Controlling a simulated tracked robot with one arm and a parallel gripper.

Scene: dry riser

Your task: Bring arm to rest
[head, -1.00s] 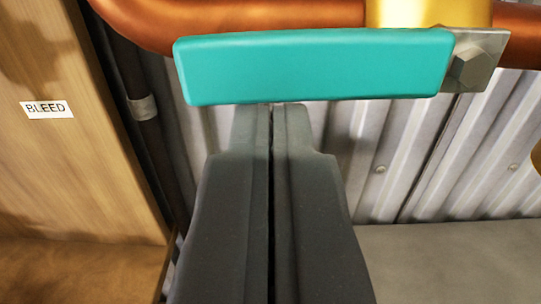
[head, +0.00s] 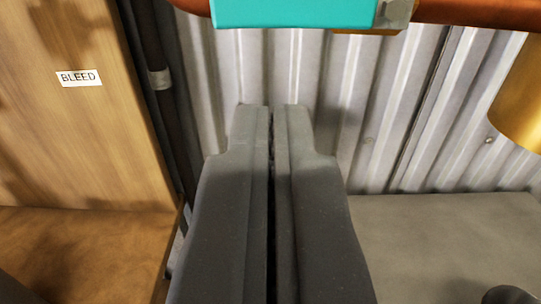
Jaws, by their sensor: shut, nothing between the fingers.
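My gripper (head: 271,108) is in the middle of the head view, with its two dark grey fingers pressed together and nothing between them. It points toward the corrugated metal wall. The teal lever handle (head: 293,12) lies across the top of the view, above the fingertips, and is cut off by the frame edge. A gap shows between the fingertips and the handle.
A copper pipe (head: 476,12) runs along the top. A brass part (head: 522,105) is at the right. A wooden panel with a BLEED label (head: 79,77) stands at the left, beside a dark vertical pipe (head: 160,95). A grey ledge (head: 440,240) lies at lower right.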

